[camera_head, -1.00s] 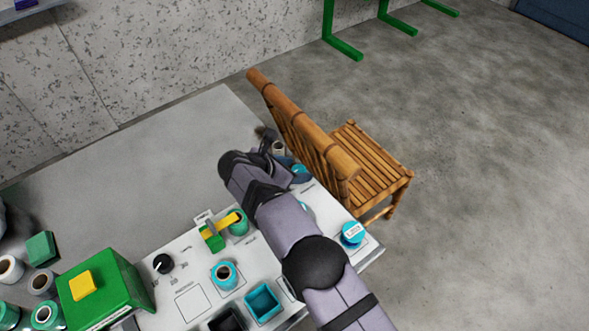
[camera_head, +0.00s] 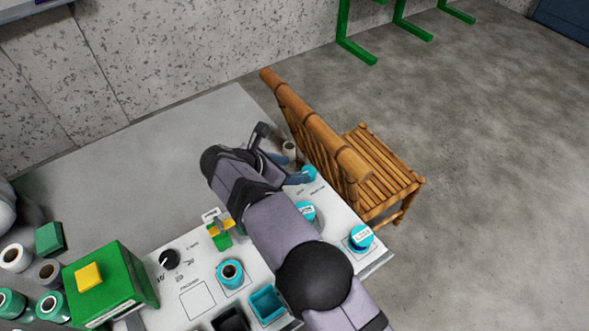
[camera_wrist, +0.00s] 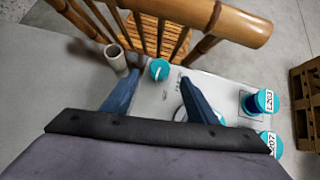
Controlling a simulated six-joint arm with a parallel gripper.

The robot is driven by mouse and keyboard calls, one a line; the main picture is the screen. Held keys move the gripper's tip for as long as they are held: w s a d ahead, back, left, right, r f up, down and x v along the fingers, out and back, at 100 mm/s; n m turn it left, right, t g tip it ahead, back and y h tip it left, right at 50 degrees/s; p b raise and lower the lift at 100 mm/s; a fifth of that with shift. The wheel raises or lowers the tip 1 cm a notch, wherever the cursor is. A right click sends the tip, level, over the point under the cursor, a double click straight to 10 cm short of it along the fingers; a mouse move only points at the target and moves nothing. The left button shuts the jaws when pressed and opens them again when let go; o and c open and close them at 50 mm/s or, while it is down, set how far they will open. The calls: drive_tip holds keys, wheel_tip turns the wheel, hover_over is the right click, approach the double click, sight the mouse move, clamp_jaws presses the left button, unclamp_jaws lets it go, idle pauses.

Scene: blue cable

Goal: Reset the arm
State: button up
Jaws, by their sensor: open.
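My gripper (camera_wrist: 160,100) is open, with two blue fingers apart and nothing between them in the wrist view. In the head view, my arm reaches over the white panel (camera_head: 330,215) on the grey table. The gripper end is at the panel's far edge, near the bamboo chair, and is partly hidden by my wrist. A teal round knob (camera_wrist: 159,69) shows just beyond the fingers in the wrist view. No blue cable can be made out.
The bamboo chair (camera_head: 385,175) stands close to the right of my gripper. A small pale cylinder (camera_wrist: 116,60) stands beside the panel. A green box with a yellow button (camera_head: 110,285) and several spools (camera_head: 15,257) are at the left. The table (camera_head: 130,180) is clear behind.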

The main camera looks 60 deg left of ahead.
idle(0.4)
drive_tip(key=w+a+r+m+g+y+p, duration=0.1)
drive_tip(key=w+a+r+m+g+y, duration=0.1)
drive_tip(key=w+a+r+m+y, duration=0.25)
drive_tip(key=w+a+r+m+g+y+p, duration=0.1)
drive_tip(key=w+r+m, duration=0.2)
drive_tip(key=r+m, duration=0.3)
drive_tip(key=w+d+r+m+h+p, duration=0.15)
drive_tip(key=w+d+m, duration=0.35)
drive_tip(key=w+d, duration=0.5)
drive_tip(key=w+d+r+m+h+p, duration=0.15)
drive_tip(key=w+d+m, duration=0.35)
drive_tip(key=d, duration=0.8)
drive_tip(key=s+d+m+g+h+p, duration=0.3)
drive_tip(key=d+m, duration=0.6)
drive_tip(key=d, duration=2)
drive_tip(key=s+d+m+g+p, duration=0.3)
drive_tip(key=s+d+m, duration=0.5)
drive_tip(key=s+d, duration=0.5)
drive_tip(key=shift+s+d+f+h+p, duration=0.3)
drive_tip(key=shift+s+d+f+h, duration=0.1)
drive_tip(key=shift+s, duration=0.75)
